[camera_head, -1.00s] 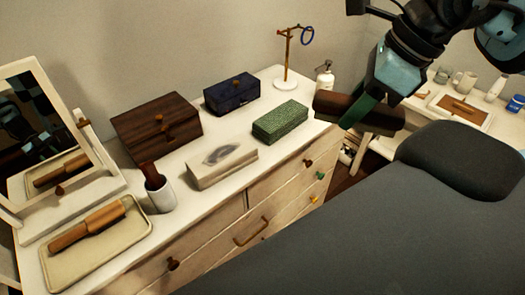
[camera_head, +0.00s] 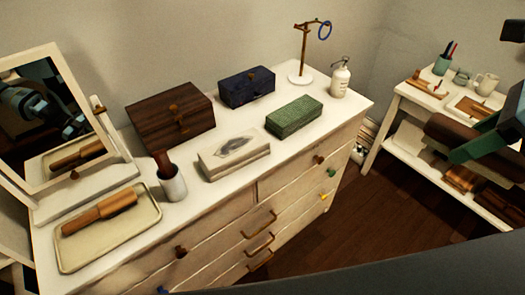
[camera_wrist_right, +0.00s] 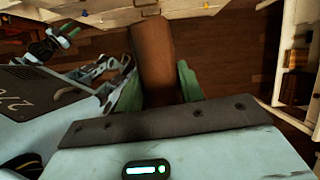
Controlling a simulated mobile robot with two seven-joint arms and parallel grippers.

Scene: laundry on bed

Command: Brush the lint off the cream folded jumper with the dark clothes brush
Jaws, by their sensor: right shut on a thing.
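My right gripper (camera_head: 474,144) is at the right edge of the head view, partly cut off. It is shut on a dark brown block-shaped thing, which looks like the dark clothes brush (camera_head: 447,130). In the right wrist view the brush (camera_wrist_right: 153,50) sticks out between the green fingers of the gripper (camera_wrist_right: 158,90). Its bristles cannot be made out. The brush is in the air, in front of the side table in the head view. I do not see the cream folded jumper.
A white side table (camera_head: 411,91) stands right. Dark bare floor (camera_head: 325,240) lies between. A dark grey surface edges the bottom.

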